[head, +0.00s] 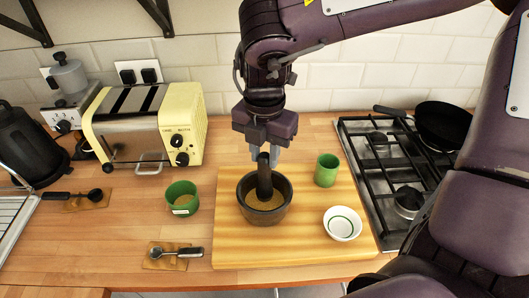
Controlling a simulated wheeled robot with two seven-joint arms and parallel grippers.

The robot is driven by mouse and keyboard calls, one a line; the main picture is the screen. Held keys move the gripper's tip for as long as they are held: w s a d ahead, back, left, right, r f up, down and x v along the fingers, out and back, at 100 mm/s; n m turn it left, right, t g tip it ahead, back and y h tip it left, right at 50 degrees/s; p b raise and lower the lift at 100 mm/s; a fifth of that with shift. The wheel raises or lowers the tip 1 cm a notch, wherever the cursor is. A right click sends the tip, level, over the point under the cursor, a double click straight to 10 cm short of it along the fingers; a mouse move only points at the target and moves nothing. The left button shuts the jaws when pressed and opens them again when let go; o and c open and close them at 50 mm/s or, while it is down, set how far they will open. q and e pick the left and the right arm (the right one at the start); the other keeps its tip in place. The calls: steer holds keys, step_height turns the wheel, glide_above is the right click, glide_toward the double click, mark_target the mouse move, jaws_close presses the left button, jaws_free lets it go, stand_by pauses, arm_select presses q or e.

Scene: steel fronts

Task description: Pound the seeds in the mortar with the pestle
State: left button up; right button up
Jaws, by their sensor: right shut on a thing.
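The dark mortar (246,208) stands upright on a wooden board (230,249) in the middle of the counter. Brownish seeds (268,203) cover its bottom. The dark pestle (264,178) stands roughly upright in the mortar, its lower end among the seeds; I cannot tell whether it touches the bottom. My right gripper (264,156) is above the mortar, pointing down, shut on the top of the pestle. My left gripper is not in view.
A green cup (326,170) and a white bowl (342,223) stand on the board, right of the mortar. A green labelled cup (182,198) and a spoon (178,252) are to the left. A yellow toaster (150,125) stands behind; a gas hob (385,165) is at right.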

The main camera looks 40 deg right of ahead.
mark_target(264, 165)
steer(key=shift+f, duration=0.1)
steer(key=shift+f+b, duration=1.6)
steer(key=shift+b, duration=0.05)
steer(key=shift+w+r+p, duration=0.1)
steer(key=shift+r+p, duration=0.65)
steer(key=shift+r, duration=1)
steer(key=shift+f, duration=0.2)
steer(key=shift+f+b, duration=1.45)
steer(key=shift+f, duration=0.2)
steer(key=shift+r+p, duration=1.15)
steer(key=shift+r, duration=0.8)
